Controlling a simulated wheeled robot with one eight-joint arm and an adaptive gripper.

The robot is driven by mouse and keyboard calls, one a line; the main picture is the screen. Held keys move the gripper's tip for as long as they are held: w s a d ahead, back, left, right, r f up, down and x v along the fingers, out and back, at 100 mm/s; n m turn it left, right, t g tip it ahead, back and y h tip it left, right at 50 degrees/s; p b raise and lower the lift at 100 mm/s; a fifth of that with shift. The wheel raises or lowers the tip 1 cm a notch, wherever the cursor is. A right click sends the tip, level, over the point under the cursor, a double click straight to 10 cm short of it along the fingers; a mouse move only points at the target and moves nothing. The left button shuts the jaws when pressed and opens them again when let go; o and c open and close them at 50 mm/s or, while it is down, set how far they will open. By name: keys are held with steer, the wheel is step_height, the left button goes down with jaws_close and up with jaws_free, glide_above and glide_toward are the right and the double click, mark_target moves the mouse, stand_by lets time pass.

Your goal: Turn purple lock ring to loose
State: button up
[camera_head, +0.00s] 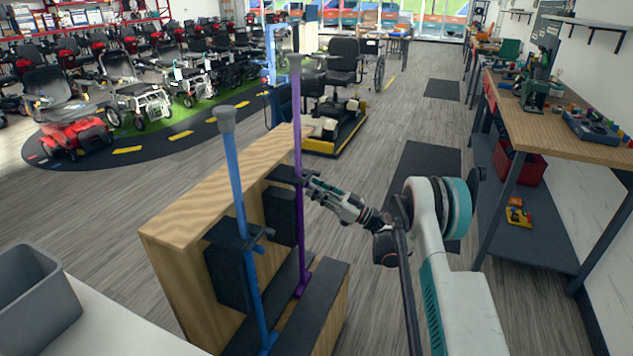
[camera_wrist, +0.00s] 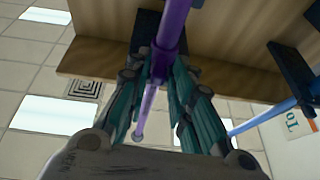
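A purple pole (camera_head: 298,130) stands upright against the wooden stand, held at mid-height by a dark bracket (camera_head: 283,174). My gripper (camera_head: 306,184) is level, its fingertips at the pole by this bracket. In the wrist view the purple pole (camera_wrist: 176,16) runs between the two teal fingers of my gripper (camera_wrist: 165,62), one on each side. The fingertips lie close along a thicker purple part. I cannot tell whether they press on it. The lock ring is not clearly told apart from the pole, and no loose or tight mark is legible.
A blue pole (camera_head: 236,180) stands on the same wooden stand (camera_head: 180,215), nearer and to the left. A grey bin (camera_head: 50,300) sits on a white surface at lower left. A workbench (camera_head: 560,130) lines the right. Open floor (camera_head: 400,110) lies behind my arm.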

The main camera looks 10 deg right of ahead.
steer(key=s+d+f+t+h+p, duration=0.1)
steer(key=s+d+f+p, duration=0.35)
steer(key=s+d, duration=0.45)
steer(key=w+a+r+m+g+h, duration=0.1)
steer(key=a+r+m+g+h, duration=0.2)
steer(key=r, duration=0.4)
steer(key=w+a+r+m+h, duration=0.1)
steer(key=a+r+h, duration=0.1)
steer(key=a+r, duration=0.45)
steer(key=s+a+r+m+g+h, duration=0.1)
steer(key=s+a+r+m+h, duration=0.1)
steer(key=s+r, duration=0.3)
steer(key=s+a+r+m+g+h, duration=0.2)
steer(key=s+a+r+h, duration=0.1)
steer(key=s, duration=0.7)
steer(key=shift+r+h, duration=0.5)
steer(key=shift+r, duration=0.6)
steer(key=shift+a, duration=0.1)
